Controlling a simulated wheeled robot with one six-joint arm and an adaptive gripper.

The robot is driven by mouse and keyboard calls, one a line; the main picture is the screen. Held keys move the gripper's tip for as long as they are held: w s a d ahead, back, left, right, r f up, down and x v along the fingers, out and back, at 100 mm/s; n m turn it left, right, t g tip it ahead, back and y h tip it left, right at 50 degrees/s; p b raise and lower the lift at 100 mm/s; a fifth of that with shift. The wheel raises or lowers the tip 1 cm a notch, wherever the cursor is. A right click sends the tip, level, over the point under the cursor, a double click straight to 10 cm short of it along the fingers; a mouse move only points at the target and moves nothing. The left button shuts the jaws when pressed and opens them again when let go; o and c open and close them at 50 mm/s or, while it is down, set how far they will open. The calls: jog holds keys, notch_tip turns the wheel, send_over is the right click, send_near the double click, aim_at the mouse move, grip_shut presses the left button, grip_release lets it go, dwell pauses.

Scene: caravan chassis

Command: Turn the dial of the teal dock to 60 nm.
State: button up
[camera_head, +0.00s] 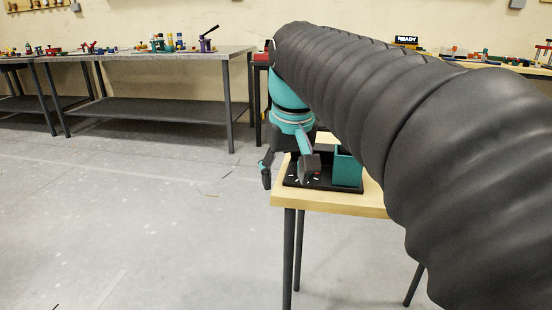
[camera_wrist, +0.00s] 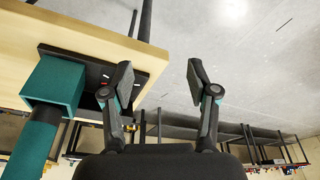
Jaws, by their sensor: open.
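The teal dock (camera_head: 348,167) stands on a black base plate near the front edge of a pale wooden table. In the wrist view its teal box (camera_wrist: 52,82) is at the left, with a teal cylinder (camera_wrist: 36,140) standing out of it. White marks show on the black plate (camera_wrist: 84,64) beside the box. The dial is mostly hidden behind one finger, and its setting cannot be read. My gripper (camera_wrist: 160,78) is open and empty, its left finger over the marked end of the plate. In the head view my gripper (camera_head: 288,171) hangs at the table's left edge.
The wooden table (camera_head: 338,203) has bare top around the plate. A grey bench (camera_head: 150,56) with several small coloured objects stands at the back left. The floor at left is clear.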

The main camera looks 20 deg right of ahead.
jog(key=w+d+r+m+g, duration=0.1)
jog(key=w+d+r+g, duration=0.2)
jog(key=w+d+r, duration=0.6)
notch_tip(320, 180, down, 14)
jog(key=shift+w+d+r+b, duration=0.1)
jog(key=shift+r+b, duration=0.15)
jog(key=shift+b, duration=0.35)
grip_shut()
